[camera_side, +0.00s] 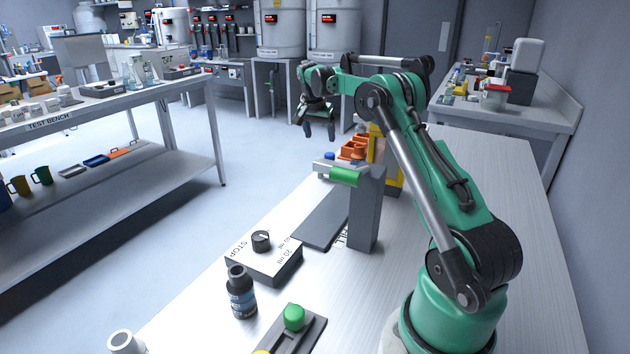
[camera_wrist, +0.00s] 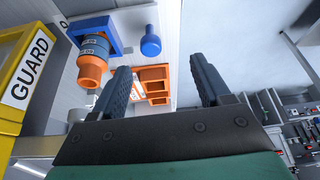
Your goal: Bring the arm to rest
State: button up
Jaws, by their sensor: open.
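My gripper (camera_side: 319,130) hangs at the end of my green arm, fingers pointing down, above the far end of the bench and near its left edge. Its two dark fingers are apart with nothing between them. In the wrist view my gripper (camera_wrist: 165,88) also shows open and empty. An orange tray with compartments (camera_wrist: 154,72) lies beyond the fingers in that view, apart from them. The orange tray also shows in the side view (camera_side: 353,150), below and right of my gripper.
A yellow guard (camera_wrist: 22,75) and an orange-tipped part in a blue bracket (camera_wrist: 92,62) lie left in the wrist view, with a blue knob (camera_wrist: 151,42) near. A grey post with a green handle (camera_side: 344,176), a STOP box (camera_side: 265,262) and a dark bottle (camera_side: 241,292) stand nearer on the bench.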

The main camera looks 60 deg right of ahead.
jog(key=w+a+r+n+t+y, duration=0.1)
jog(key=a+r+n+t, duration=0.2)
jog(key=a, duration=0.7)
jog(key=a+r+n+t, duration=0.1)
jog(key=a+r+n, duration=0.35)
jog(key=a, duration=0.45)
jog(key=s+a+f+n+t+y, duration=0.1)
jog(key=s+a+f+n, duration=0.2)
jog(key=a, duration=0.6)
jog(key=s+a+f+n+t+y, duration=0.1)
jog(key=s+a+f+n+y, duration=0.1)
jog(key=s+a+n, duration=0.4)
jog(key=s+a, duration=0.2)
jog(key=shift+a+f+n+t+y, duration=0.3)
jog(key=shift+a+f+n+t, duration=0.05)
jog(key=shift+f+t, duration=0.05)
